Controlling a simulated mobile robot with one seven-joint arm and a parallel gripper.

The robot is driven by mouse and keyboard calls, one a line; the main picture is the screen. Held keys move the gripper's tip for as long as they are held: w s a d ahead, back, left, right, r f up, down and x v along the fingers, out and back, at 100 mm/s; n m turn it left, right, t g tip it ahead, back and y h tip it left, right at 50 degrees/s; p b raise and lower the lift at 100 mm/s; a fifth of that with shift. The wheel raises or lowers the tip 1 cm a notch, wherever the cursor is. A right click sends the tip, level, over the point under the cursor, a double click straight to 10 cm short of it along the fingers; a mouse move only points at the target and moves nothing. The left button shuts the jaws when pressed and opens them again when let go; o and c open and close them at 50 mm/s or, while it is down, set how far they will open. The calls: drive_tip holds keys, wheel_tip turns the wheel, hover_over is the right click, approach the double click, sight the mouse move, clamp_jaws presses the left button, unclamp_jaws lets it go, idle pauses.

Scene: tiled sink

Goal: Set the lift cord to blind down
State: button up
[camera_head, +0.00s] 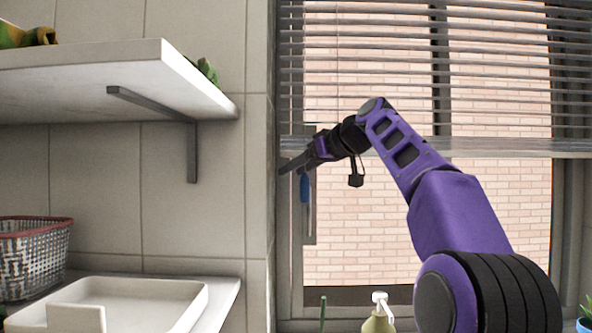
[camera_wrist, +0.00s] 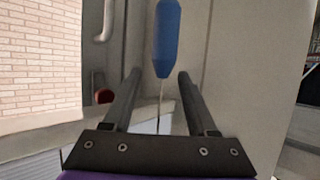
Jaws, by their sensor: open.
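The window blind (camera_head: 370,70) hangs partway down, its bottom rail (camera_head: 450,147) crossing above the middle of the window. The lift cord's blue handle (camera_head: 304,188) hangs at the left window frame, just below my gripper (camera_head: 291,165). In the wrist view, which looks upside down, the blue handle (camera_wrist: 167,40) lies beyond the fingertips of my gripper (camera_wrist: 159,73). The thin cord (camera_wrist: 159,108) shows between the two fingers. The fingers are apart, with a gap on both sides of the cord. The cord's depth relative to the fingers is hard to tell.
A tiled wall edge (camera_head: 258,180) stands close to the left of my gripper. A white shelf (camera_head: 90,75) with a bracket juts from the left wall. Below are a basket (camera_head: 35,255), a white tray (camera_head: 140,300) and a soap bottle (camera_head: 379,318).

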drive_tip(key=b+v, duration=0.1)
drive_tip(key=v, duration=1.6)
drive_tip(key=shift+r, duration=0.1)
